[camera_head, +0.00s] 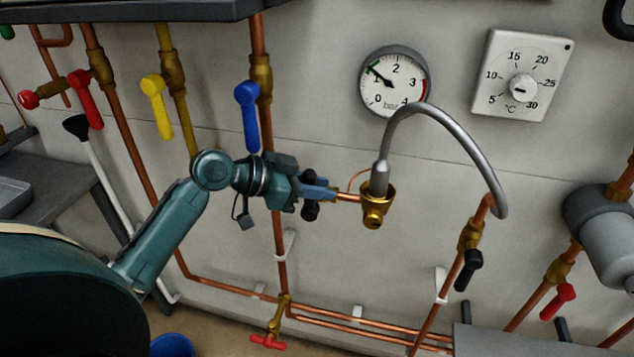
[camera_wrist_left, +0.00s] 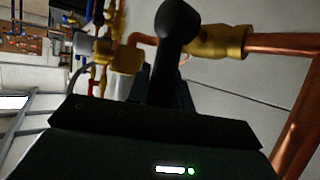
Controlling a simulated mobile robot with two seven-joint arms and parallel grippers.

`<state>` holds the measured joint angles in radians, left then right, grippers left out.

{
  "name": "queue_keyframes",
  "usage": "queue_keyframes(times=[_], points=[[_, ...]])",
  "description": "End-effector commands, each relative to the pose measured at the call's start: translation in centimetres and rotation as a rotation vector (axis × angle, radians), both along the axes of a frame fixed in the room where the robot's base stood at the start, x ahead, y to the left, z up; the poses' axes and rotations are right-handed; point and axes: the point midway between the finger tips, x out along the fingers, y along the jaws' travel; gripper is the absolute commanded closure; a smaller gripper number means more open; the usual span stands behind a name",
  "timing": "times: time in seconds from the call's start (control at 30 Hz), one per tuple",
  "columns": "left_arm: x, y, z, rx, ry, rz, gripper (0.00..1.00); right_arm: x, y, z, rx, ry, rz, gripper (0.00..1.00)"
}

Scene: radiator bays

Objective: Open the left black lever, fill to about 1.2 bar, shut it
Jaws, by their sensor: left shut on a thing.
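The left black lever (camera_head: 310,208) sits on the short copper branch left of the brass fitting (camera_head: 376,205). My left gripper (camera_head: 318,192) is shut on it and partly hides it. In the left wrist view the black lever (camera_wrist_left: 172,50) rises from between the jaws and appears to stand across the copper pipe, beside a brass valve body (camera_wrist_left: 218,42). The pressure gauge (camera_head: 394,81) has its needle a little past 1 bar, at the green mark. A second black lever (camera_head: 468,270) hangs at the right end of the grey hose (camera_head: 455,128). My right gripper is not in view.
A blue lever (camera_head: 247,115) and a yellow lever (camera_head: 157,105) hang close to my left arm. Red levers (camera_head: 85,98) are further left. A thermostat (camera_head: 522,76) is right of the gauge. The wall below the gauge is mostly free.

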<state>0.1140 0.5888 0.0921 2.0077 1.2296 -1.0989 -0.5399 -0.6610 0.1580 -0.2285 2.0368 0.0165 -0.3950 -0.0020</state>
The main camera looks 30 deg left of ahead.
Motion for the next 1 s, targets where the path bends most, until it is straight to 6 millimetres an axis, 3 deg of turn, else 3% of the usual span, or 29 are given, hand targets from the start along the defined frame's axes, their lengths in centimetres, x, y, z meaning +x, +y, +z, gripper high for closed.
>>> queue_keyframes(times=[0.27,0.3,0.57,1.0], points=[[0.02,0.0,0.06,0.005,-0.003,-0.002,1.0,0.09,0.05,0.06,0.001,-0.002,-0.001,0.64],[0.02,0.0,0.06,0.006,-0.004,-0.002,0.78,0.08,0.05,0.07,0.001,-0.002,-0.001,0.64],[0.01,-0.01,0.04,0.003,-0.002,-0.002,0.57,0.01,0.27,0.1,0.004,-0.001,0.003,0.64],[0.06,-0.08,0.21,0.002,-0.002,-0.001,0.57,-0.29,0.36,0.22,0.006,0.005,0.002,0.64]])
